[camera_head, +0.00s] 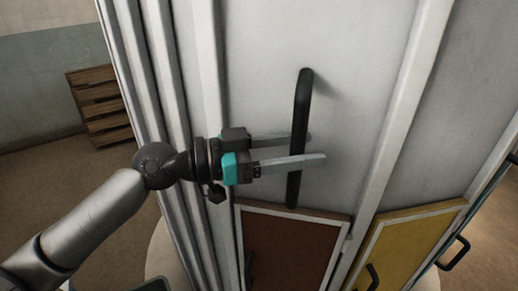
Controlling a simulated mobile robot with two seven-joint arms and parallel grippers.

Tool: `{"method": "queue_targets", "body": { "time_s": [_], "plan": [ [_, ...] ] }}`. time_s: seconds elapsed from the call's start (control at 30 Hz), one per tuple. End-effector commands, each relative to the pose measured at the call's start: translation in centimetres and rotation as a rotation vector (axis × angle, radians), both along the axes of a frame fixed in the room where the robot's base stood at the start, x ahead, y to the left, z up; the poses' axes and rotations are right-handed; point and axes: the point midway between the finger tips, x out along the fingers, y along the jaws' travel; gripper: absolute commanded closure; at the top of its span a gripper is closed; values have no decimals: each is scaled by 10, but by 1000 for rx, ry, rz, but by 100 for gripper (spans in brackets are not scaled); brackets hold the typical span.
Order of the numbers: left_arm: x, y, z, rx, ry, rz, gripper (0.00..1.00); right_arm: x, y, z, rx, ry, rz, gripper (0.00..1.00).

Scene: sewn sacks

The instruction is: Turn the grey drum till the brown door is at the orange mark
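The grey drum (375,90) fills the middle of the head view, with upright ribs between its panels. A black upright bar handle (301,95) stands out from its pale panel. The brown door (290,250) is low on the drum, below this handle, and is cut off by the bottom edge. My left gripper (312,148) reaches in from the left at the handle's lower half. Its fingers are apart, one passing behind the bar and one in front, with a gap showing. No orange mark shows in this view. My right gripper is out of view.
A yellow door (405,245) with a black handle sits right of the brown door, and another black handle (453,254) shows further right. A brown slatted wooden crate (101,105) stands by the wall at the left. Brown floor is open around it.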

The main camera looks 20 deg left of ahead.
Motion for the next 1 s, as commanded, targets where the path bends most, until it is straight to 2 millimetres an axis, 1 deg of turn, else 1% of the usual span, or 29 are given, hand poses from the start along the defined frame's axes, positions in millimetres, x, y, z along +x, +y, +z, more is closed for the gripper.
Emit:
{"method": "queue_targets", "body": {
  "time_s": [0.13,0.23,0.6,1.0],
  "plan": [
    [-1,3,-1,-1,-1,3,43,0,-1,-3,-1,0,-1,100],
    [-5,10,-3,1,1,4,43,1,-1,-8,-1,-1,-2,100],
    [-28,44,-3,3,-1,3,43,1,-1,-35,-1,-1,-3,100],
    [-51,80,-2,-2,0,3,43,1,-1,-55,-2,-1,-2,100]
  ]
}}
